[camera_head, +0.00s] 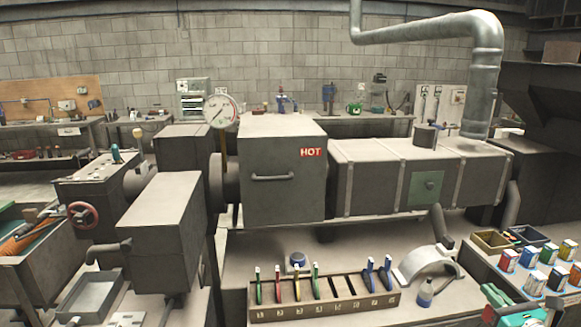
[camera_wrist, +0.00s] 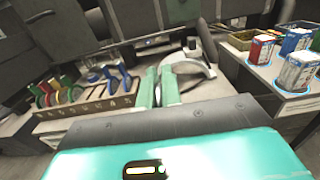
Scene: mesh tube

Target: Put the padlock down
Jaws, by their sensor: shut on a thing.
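My gripper (camera_head: 493,304) shows at the lower right of the head view as teal parts above the bench. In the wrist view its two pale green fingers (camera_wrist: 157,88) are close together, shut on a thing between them. That thing is mostly hidden, so I cannot make out the padlock's shape or colour. The fingers point over the bench toward the curved metal guard (camera_wrist: 190,68). A wooden rack (camera_head: 325,309) with several coloured upright items stands left of my gripper; some of its slots at the middle right are empty.
A small blue bottle (camera_head: 425,293) and a curved metal guard (camera_head: 428,261) stand right of the rack. A round blue-topped item (camera_head: 297,260) sits behind it. Coloured boxes (camera_head: 548,252) and open bins fill the right table. The grey machine marked HOT (camera_head: 283,170) stands behind the bench.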

